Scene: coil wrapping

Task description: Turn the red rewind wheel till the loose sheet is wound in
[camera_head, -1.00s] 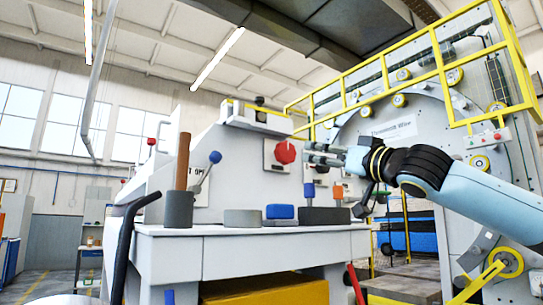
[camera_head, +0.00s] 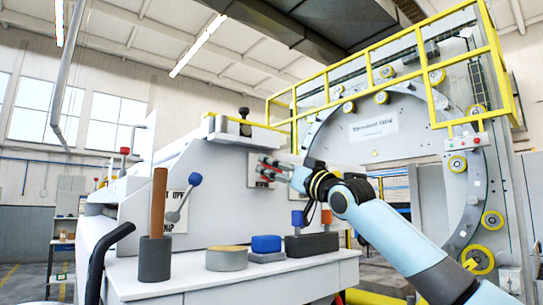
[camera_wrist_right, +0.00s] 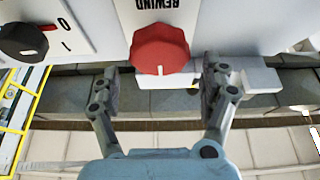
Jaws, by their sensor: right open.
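The red rewind wheel (camera_wrist_right: 161,48) is a faceted red knob on a white panel under upside-down "REWIND" lettering in the right wrist view. A short white mark shows on its lower edge. My right gripper (camera_wrist_right: 158,82) is open, with one finger to each side of the wheel and a little below its middle. A gap shows between the wheel and each finger. In the head view my right gripper (camera_head: 272,171) is at the panel and covers most of the wheel. I cannot make out the loose sheet. My left gripper is not in view.
A black switch knob (camera_wrist_right: 24,40) sits beside the wheel on the panel. On the bench (camera_head: 200,278) below stand a brown rod in a dark holder (camera_head: 156,215), a blue block (camera_head: 266,243) and a round grey piece (camera_head: 226,259). A blue-tipped lever (camera_head: 184,197) sticks out nearby.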

